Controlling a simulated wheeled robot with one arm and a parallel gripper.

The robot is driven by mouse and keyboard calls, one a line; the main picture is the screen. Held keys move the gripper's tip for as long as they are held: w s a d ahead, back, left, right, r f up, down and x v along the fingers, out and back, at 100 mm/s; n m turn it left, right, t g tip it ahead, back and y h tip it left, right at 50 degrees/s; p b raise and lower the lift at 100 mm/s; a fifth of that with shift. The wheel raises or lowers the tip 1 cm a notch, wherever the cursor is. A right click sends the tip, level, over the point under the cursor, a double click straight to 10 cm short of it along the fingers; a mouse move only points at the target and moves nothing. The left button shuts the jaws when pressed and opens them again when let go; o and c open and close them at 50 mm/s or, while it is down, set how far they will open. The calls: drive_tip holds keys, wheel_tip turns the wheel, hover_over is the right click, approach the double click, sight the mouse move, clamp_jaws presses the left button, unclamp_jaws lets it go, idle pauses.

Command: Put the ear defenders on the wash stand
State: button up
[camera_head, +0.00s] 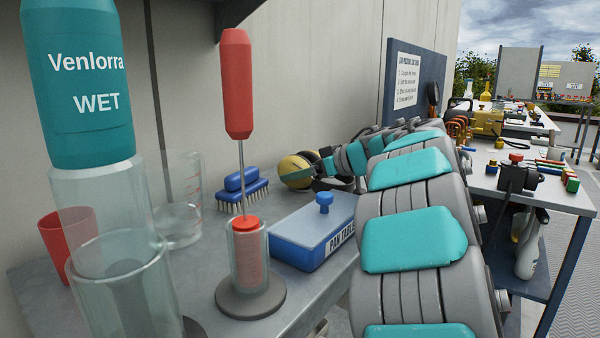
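The ear defenders show as a yellow cup (293,165) with dark parts beside it, at the far end of the grey bench top near the wall. My arm reaches away from me, and my gripper (312,172) is at its far end. No surface is labelled as the wash stand; the grey bench top (205,290) carries washing items.
On the near bench stand a teal-capped clear container (80,90), a red cup (70,245), a clear jug (180,200), a blue brush (243,190), a red-handled tool (237,85) in a glass holder and a blue tablet box (312,235). A cluttered bench (560,195) stands right.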

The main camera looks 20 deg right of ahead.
drive_tip(key=shift+o, duration=0.8)
drive_tip(key=shift+s+d+r, duration=0.2)
drive_tip(key=v, duration=1.1)
drive_tip(key=shift+s+d+r, duration=0.1)
drive_tip(key=shift+s, duration=0.15)
